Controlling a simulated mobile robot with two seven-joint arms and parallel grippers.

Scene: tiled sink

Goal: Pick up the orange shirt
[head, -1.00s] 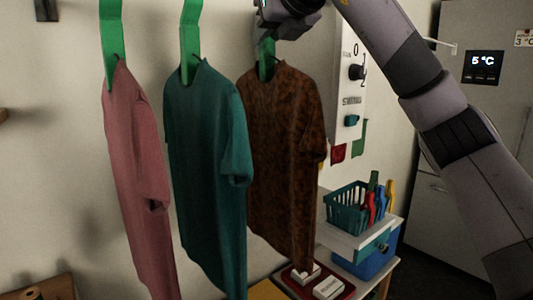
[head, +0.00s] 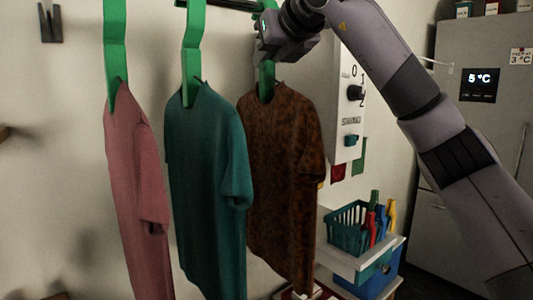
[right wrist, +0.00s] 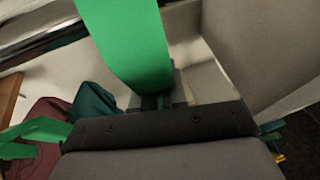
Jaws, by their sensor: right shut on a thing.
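A dark orange-brown patterned shirt (head: 283,175) hangs on a green hanger (head: 266,85), rightmost of three hanging shirts in the head view. My right gripper (head: 268,52) is at this hanger, just above the shirt's neck. It is shut on the green hanger, which also fills the upper middle of the right wrist view (right wrist: 128,45). The fingertips are partly hidden behind the gripper body. The shirt hangs below, apart from the gripper. My left gripper is not in view.
A teal shirt (head: 208,165) hangs close on the left, and a pink shirt (head: 132,185) hangs farther left. A white panel with knobs (head: 349,105) is on the wall at right. A teal basket (head: 347,230) stands on a shelf below, near the fridge (head: 480,150).

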